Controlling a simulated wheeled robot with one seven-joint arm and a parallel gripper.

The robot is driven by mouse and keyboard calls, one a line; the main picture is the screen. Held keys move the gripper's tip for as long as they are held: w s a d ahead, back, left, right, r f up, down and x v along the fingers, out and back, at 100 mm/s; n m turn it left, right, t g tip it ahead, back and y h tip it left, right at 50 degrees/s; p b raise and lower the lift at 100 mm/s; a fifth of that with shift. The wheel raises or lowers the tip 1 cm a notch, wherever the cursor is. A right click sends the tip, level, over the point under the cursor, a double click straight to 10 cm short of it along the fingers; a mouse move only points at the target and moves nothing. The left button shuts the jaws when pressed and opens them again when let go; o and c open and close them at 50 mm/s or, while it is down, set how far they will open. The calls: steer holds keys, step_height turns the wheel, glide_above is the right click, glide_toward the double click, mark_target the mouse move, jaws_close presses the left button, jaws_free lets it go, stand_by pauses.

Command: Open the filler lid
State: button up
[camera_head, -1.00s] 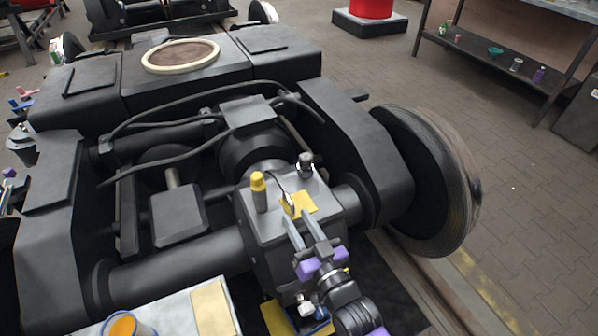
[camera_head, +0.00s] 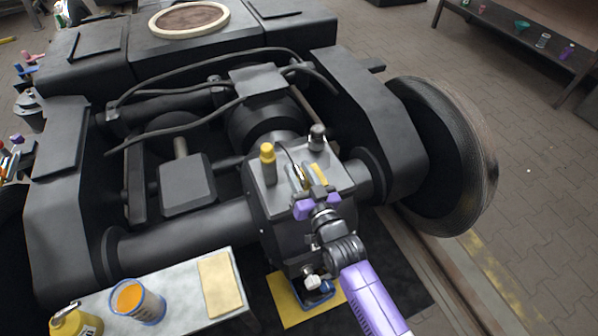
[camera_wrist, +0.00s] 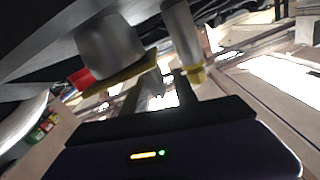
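The gearbox (camera_head: 270,203) is a grey box on the axle. The filler lid (camera_head: 318,173) is a small yellow plate on its top, seen as a narrow strip beside my fingers; how far it is tilted I cannot tell. In the wrist view a yellow edge (camera_wrist: 132,76), likely the lid, lies just beyond the fingertips. My gripper (camera_head: 299,173) is over the gearbox top, at the lid's left side. In the wrist view its fingers (camera_wrist: 158,84) stand apart, with a small grey piece showing in the gap; whether they touch it is unclear.
A yellow-capped post (camera_head: 268,165) and a dark-capped fitting (camera_head: 317,138) stand close to my fingers. Black hoses (camera_head: 190,110) cross behind. A light bench (camera_head: 185,307) with an orange-filled cup (camera_head: 138,302) is at front left. The wheel (camera_head: 450,160) stands right.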

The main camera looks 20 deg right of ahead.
jaws_close()
steer(key=shift+a, duration=0.2)
stand_by(1.1)
